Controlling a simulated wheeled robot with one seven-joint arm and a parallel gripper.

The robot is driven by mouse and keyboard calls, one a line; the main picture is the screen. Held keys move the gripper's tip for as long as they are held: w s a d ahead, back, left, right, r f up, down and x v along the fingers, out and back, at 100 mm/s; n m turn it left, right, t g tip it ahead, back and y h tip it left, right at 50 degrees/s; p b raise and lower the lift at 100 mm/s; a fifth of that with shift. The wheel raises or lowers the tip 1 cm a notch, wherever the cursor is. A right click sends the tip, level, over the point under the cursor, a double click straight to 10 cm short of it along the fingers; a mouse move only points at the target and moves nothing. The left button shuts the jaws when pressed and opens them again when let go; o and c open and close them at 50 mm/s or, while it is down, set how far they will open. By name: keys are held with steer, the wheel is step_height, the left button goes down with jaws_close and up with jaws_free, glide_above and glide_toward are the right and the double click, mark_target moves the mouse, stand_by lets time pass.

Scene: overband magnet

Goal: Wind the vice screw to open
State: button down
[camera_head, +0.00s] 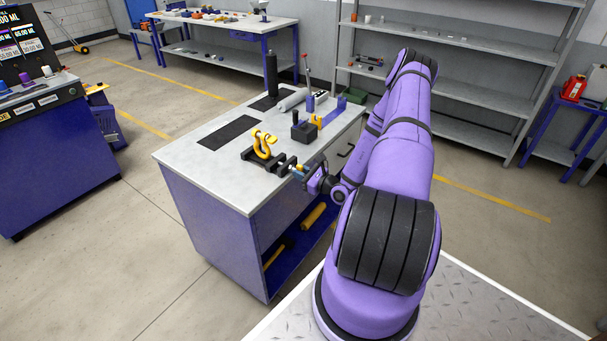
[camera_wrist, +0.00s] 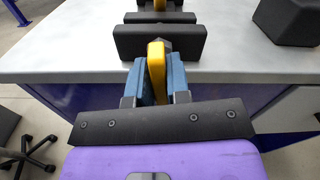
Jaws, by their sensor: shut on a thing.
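The black vice (camera_head: 281,161) sits at the front edge of the grey bench top, and it also shows in the wrist view (camera_wrist: 160,43). A yellow shackle (camera_head: 262,144) stands upright at its jaws; only a bit of yellow (camera_wrist: 159,5) shows there in the wrist view. The vice screw's yellow handle (camera_wrist: 156,68) sticks out at the vice's near face. My gripper (camera_wrist: 158,78) has its blue fingers on either side of this handle, shut on it. In the head view my gripper (camera_head: 299,172) is small at the bench edge, and the handle is mostly hidden.
A dark block (camera_head: 304,131) stands on the bench right of the vice, and shows at the wrist view's upper right (camera_wrist: 288,20). A black mat (camera_head: 228,132), a dark cylinder (camera_head: 271,75) and a grey roll (camera_head: 294,100) lie farther back. Open shelves (camera_head: 465,95) stand behind.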

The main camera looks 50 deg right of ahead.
steer(key=shift+n, duration=0.4)
steer(key=n, duration=0.2)
steer(key=shift+n, duration=1.4)
steer(key=shift+n, duration=2.4)
